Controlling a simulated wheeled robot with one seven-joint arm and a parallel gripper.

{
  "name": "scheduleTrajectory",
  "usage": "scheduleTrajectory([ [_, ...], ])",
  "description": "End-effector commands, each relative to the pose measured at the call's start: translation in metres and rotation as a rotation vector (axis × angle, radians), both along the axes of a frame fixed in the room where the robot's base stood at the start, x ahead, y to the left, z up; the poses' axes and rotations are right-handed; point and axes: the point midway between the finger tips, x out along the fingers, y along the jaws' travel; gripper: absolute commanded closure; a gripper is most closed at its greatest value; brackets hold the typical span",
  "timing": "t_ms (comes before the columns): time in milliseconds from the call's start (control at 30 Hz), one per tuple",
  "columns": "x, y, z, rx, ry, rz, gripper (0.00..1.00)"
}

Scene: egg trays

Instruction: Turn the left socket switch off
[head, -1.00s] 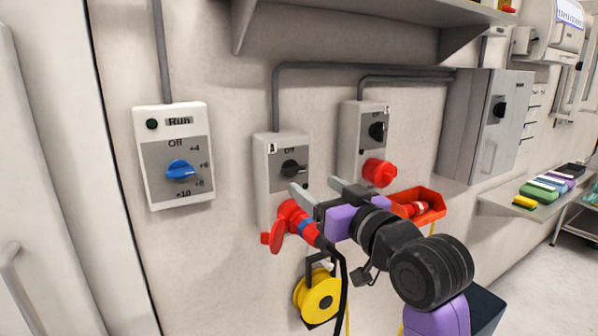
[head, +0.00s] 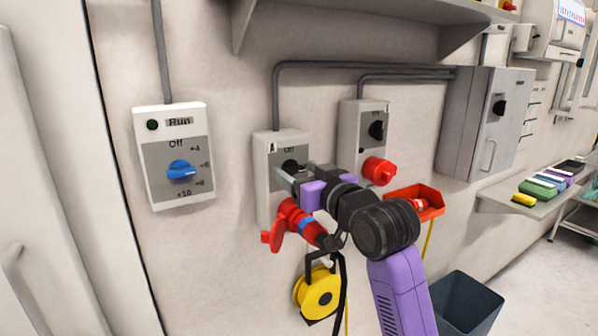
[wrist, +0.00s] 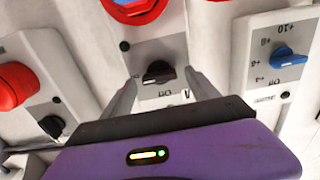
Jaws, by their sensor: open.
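In the wrist view, the picture is upside down and the black switch (wrist: 158,72) shows between my two spread fingers (wrist: 160,78). The switch's bar lies across, off the line of the "Off" label. The fingers are open with nothing held; contact with the switch cannot be told. A red plug (head: 295,222) is in the socket below.
The right socket box (head: 350,140) has its own black switch (head: 376,130) and a red cover (head: 380,170). A white control box (head: 150,190) with a blue knob (head: 182,171) is at left. A yellow cable reel (head: 317,293) and a red bin (head: 430,199) are nearby.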

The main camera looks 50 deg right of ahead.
Motion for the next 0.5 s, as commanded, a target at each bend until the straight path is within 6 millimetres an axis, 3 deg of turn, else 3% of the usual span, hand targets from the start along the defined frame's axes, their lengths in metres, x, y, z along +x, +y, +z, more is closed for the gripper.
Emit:
scheduleTrajectory([
  [133,-0.0002,0.0002,0.0,0.0,0.0,0.0,0.35],
  [433,-0.0004,0.0001,0.0,0.0,0.0,0.0,0.93],
  [500,-0.0004,0.0001,0.0,-0.001,0.0,0.0,0.93],
])
